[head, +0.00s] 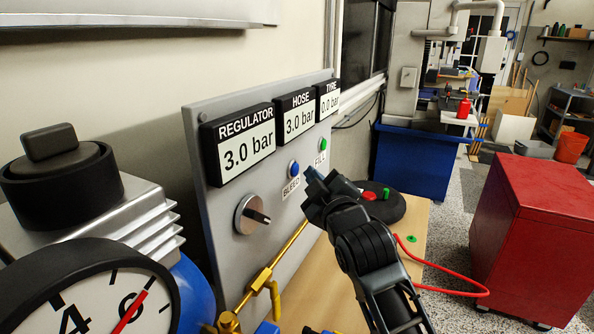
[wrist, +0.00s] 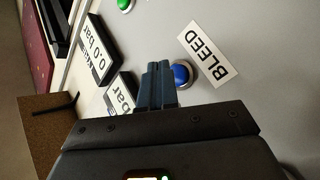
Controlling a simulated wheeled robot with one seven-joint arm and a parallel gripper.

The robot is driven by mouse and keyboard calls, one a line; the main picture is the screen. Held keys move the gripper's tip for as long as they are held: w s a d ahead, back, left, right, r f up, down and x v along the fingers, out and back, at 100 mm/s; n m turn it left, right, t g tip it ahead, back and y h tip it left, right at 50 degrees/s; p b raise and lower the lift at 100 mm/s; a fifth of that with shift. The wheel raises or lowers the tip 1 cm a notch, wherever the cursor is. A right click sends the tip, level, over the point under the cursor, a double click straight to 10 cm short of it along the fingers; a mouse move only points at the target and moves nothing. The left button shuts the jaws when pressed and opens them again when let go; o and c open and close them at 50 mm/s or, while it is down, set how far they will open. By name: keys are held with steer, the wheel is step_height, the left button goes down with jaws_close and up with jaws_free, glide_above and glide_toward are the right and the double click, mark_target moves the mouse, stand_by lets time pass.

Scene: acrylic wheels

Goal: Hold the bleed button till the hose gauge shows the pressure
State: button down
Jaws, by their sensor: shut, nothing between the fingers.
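The blue bleed button (head: 294,168) sits on the grey panel above its BLEED label (head: 291,188). It also shows in the wrist view (wrist: 182,74), beside my fingertips. The hose gauge (head: 298,118) reads 3.0 bar; only part of a display shows in the wrist view (wrist: 121,96), its digits cut off by my fingers. My gripper (head: 313,177) is shut and empty, its fingertips just right of the bleed button in the head view. The fingertips (wrist: 159,68) do not cover the button; I cannot tell how far off the panel they are.
The regulator gauge (head: 246,146) reads 3.0 bar and the tyre gauge (head: 329,101) 0.0 bar. A green fill button (head: 323,144) and a regulator knob (head: 251,214) are on the panel. A brass pipe (head: 262,278) runs below. A black wheel (head: 388,207) lies behind my arm.

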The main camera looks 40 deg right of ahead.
steer(key=shift+w, duration=0.15)
steer(key=shift+w+a, duration=0.15)
steer(key=shift+w, duration=0.1)
steer(key=shift+w+a, duration=0.2)
steer(key=shift+w, duration=0.25)
stand_by(1.9)
steer(key=shift+s+d+p, duration=0.3)
steer(key=shift+s+p, duration=0.15)
steer(key=shift+s, duration=0.4)
steer(key=shift+s+d+p, duration=0.3)
steer(key=shift+s+p, duration=0.1)
steer(key=shift+s, duration=0.4)
steer(key=shift+s+d+p, duration=0.3)
steer(key=shift+s+p, duration=0.15)
steer(key=shift+s, duration=0.3)
steer(key=shift+s+d+p, duration=0.3)
steer(key=shift+s+p, duration=0.1)
steer(key=shift+s, duration=0.4)
